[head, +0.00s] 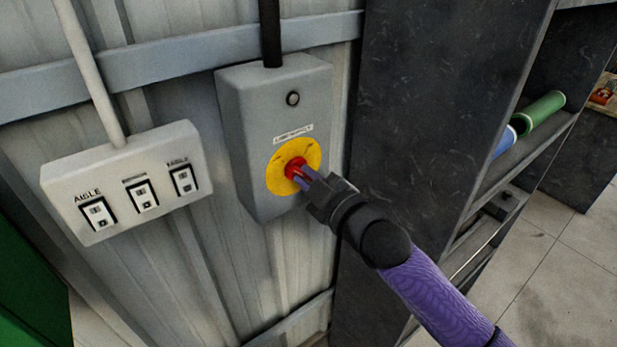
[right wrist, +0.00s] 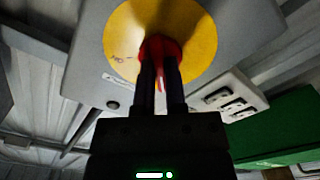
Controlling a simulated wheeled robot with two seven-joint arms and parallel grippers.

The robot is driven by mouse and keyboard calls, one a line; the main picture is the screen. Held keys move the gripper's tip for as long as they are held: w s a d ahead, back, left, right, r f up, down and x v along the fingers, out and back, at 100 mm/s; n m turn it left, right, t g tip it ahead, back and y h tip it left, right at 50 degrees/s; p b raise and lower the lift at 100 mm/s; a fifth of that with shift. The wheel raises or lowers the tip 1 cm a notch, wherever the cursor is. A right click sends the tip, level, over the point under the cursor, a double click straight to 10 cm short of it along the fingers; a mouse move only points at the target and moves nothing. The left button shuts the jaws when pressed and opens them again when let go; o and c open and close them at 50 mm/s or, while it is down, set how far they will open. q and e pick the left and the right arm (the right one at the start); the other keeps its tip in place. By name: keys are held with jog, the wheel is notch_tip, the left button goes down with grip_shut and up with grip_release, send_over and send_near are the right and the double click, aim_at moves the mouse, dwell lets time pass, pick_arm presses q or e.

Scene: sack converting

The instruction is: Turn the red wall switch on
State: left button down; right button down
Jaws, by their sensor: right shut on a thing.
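The red switch (head: 293,166) sits at the centre of a yellow disc (head: 312,153) on a grey box (head: 240,110) fixed to the corrugated wall. My right gripper (head: 305,174) reaches in from the lower right and is shut on the red switch knob. In the right wrist view, the two fingers stand on either side of the red knob (right wrist: 161,52) in front of the yellow disc (right wrist: 198,22). The fingers hide part of the knob, and I cannot tell its exact angle. My left gripper is not in view.
A paler box with several rocker switches (head: 141,194) hangs left of the grey box. A dark panel (head: 420,110) stands close on the right. Shelving beyond it holds a green roll (head: 541,111). Something green (head: 30,285) stands at lower left.

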jog(key=shift+m, duration=0.3)
jog(key=m+p, duration=0.2)
jog(key=shift+m, duration=0.4)
jog(key=m+p, duration=0.1)
jog(key=m, duration=0.3)
jog(key=shift+m, duration=0.3)
jog(key=m+p, duration=0.1)
jog(key=m, duration=0.8)
jog(key=shift+a+m, duration=0.1)
jog(key=shift+m, duration=0.3)
jog(key=shift+f, duration=0.1)
jog(key=c, duration=0.7)
grip_release()
jog(key=shift+s+p, duration=0.15)
jog(key=shift+p, duration=0.15)
